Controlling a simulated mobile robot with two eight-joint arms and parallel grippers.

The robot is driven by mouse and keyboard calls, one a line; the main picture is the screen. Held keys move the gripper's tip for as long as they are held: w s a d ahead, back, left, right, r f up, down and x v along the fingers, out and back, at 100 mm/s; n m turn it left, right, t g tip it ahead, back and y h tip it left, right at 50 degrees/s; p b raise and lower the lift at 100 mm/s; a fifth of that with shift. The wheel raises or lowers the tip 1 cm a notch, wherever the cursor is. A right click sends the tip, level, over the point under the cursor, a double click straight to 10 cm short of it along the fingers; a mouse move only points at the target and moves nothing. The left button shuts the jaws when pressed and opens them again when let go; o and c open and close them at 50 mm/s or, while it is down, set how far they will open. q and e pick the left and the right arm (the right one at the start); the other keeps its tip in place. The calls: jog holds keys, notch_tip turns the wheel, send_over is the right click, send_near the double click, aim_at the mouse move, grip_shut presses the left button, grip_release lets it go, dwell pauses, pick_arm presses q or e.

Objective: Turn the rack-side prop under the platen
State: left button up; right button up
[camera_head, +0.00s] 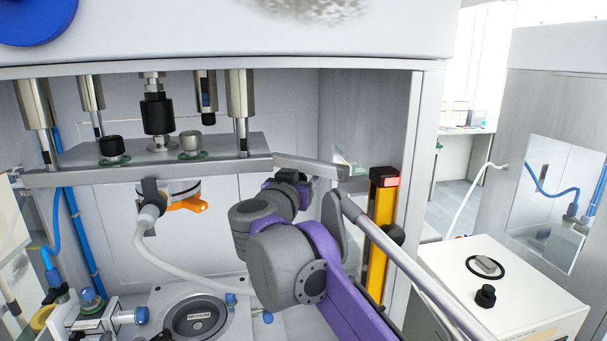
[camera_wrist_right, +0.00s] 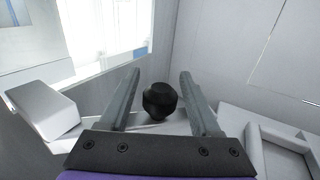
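The platen (camera_head: 140,160) is a thick grey plate hanging level from the press rods. A flat grey bar (camera_head: 312,165) reaches from its right end toward the right wall; I cannot tell if it is the prop. A yellow post (camera_head: 383,230) with a black and red cap stands at the right front. My right arm reaches into the press below the platen's right end; its fingers are hidden in the head view. In the right wrist view my right gripper (camera_wrist_right: 158,98) is open, its fingers either side of a black knob (camera_wrist_right: 160,101), apparently without gripping it. My left gripper is out of view.
A round base (camera_head: 200,318) sits beneath. A white box (camera_head: 500,285) stands outside at right. In the wrist view, a pale block (camera_wrist_right: 42,105) is left of the fingers.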

grip_shut()
dwell(1.2)
